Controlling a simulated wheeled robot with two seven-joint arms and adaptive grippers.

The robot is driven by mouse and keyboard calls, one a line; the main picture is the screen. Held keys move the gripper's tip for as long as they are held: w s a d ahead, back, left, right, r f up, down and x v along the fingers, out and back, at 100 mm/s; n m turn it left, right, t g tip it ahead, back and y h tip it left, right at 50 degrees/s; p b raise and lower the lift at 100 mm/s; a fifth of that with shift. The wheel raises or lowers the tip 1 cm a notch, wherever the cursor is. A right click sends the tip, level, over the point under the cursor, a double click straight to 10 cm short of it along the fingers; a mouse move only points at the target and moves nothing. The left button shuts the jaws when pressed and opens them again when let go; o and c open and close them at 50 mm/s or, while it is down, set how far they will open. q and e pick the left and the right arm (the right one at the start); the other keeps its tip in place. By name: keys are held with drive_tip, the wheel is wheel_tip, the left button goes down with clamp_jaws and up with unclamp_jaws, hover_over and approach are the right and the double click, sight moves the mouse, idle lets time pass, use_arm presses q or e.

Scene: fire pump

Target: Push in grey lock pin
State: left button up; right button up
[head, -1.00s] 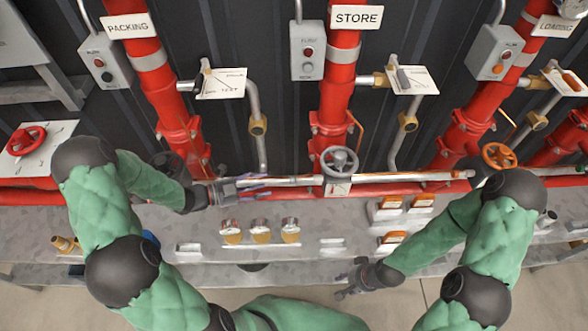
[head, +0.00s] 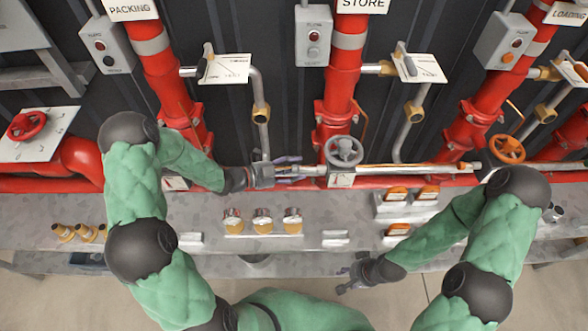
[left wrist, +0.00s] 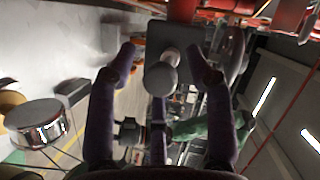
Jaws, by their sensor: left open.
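A grey round-ended pin (left wrist: 162,72) shows in the left wrist view, in front of a dark grey plate (left wrist: 178,45). It looks like the grey lock pin. My left gripper (left wrist: 161,56) is open, with its purple fingers on either side of the pin's end; I cannot tell whether they touch it. In the head view my left gripper (head: 296,170) is at the red horizontal pipe, left of the grey handwheel (head: 343,151). The pin cannot be made out there. My right gripper (head: 348,279) looks open and empty, low in front of the bench.
A silver rod (head: 410,168) runs right from near the handwheel. Gauges (head: 262,220) and orange switches (head: 397,193) stand on the metal bench (head: 300,265). Red vertical pipes (head: 335,100) rise behind. An orange handwheel (head: 507,149) is at the right.

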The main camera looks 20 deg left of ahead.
sight(305, 168)
use_arm(q)
clamp_jaws()
drive_tip(key=shift+w+d+b, duration=0.2)
drive_tip(key=shift+w+d, duration=0.05)
drive_tip(key=shift+d, duration=0.55)
drive_tip(key=shift+w+d+b, duration=0.2)
drive_tip(key=shift+w+d, duration=0.05)
drive_tip(key=shift+d, duration=0.5)
drive_tip(key=shift+a+r, duration=0.1)
drive_tip(key=shift+r, duration=0.05)
unclamp_jaws()
drive_tip(key=shift+d, duration=0.2)
drive_tip(key=shift+a, duration=0.1)
drive_tip(key=v, duration=1.1)
drive_tip(key=shift+s+a, duration=0.25)
drive_tip(key=shift+a, duration=0.1)
